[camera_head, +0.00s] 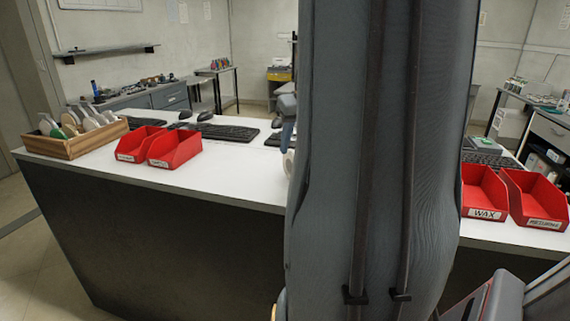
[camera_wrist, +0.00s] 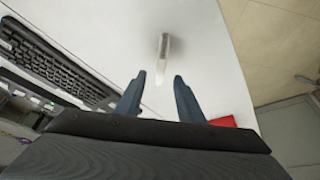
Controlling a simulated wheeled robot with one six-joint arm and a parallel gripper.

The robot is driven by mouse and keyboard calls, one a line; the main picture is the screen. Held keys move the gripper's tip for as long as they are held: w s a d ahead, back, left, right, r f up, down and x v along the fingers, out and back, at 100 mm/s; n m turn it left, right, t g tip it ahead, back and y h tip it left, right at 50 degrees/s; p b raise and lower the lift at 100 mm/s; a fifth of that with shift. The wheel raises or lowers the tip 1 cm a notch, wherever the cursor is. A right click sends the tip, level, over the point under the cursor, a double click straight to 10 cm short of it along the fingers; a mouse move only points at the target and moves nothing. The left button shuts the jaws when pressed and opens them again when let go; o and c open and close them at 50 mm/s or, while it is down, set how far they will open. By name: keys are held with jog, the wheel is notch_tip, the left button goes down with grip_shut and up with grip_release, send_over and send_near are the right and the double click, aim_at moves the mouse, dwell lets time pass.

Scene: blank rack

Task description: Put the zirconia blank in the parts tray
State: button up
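A pale, narrow object, likely the zirconia blank (camera_wrist: 163,50), shows on the white counter in the wrist view, seen nearly edge-on. My gripper (camera_wrist: 159,92) is open, its two blue-grey fingers apart, with the near end of the blank just ahead of and between the fingertips. I cannot tell whether the fingers reach around it. In the head view my arm covers the middle. Part of a pale object (camera_head: 289,162), perhaps the blank, shows at the arm's left edge. I cannot make out a parts tray for certain in either view.
Red bins (camera_head: 174,148) stand on the white counter (camera_head: 225,180) at left, more at right, one labelled WAX (camera_head: 485,195). Keyboards (camera_head: 228,132) lie along the back. The counter is bare around the blank.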

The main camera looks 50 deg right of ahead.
aim_at(289, 161)
jog(key=shift+p+x, duration=1.3)
jog(key=shift+x, duration=2.6)
jog(key=shift+s, duration=0.2)
grip_shut()
